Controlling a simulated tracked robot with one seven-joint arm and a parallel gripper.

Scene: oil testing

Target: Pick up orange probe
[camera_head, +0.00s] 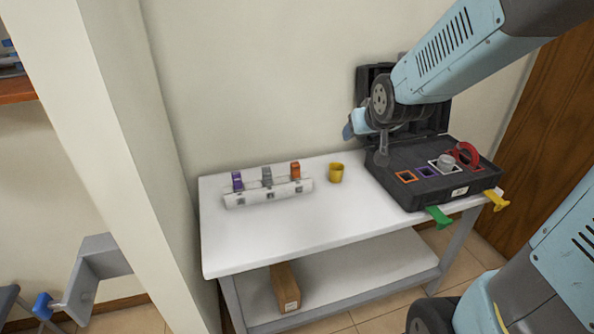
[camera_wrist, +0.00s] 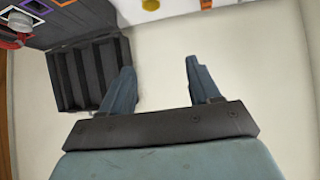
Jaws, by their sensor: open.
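The orange probe (camera_head: 295,170) stands in the right end of a low white rack (camera_head: 240,201) on the white table. A purple probe (camera_head: 237,181) and a grey probe (camera_head: 267,177) stand in the same rack to its left. My gripper (camera_head: 355,124) is high above the table, near the black case and to the right of the probe, apart from it. In the wrist view my gripper (camera_wrist: 158,80) is open, with nothing between its two fingers.
A yellow cup (camera_head: 336,173) stands between the rack and the open black case (camera_head: 408,194). The case has orange, purple and white framed slots and a red curved item (camera_head: 466,154). Green (camera_head: 438,217) and yellow (camera_head: 496,200) pieces jut from the table's front edge. The table front is clear.

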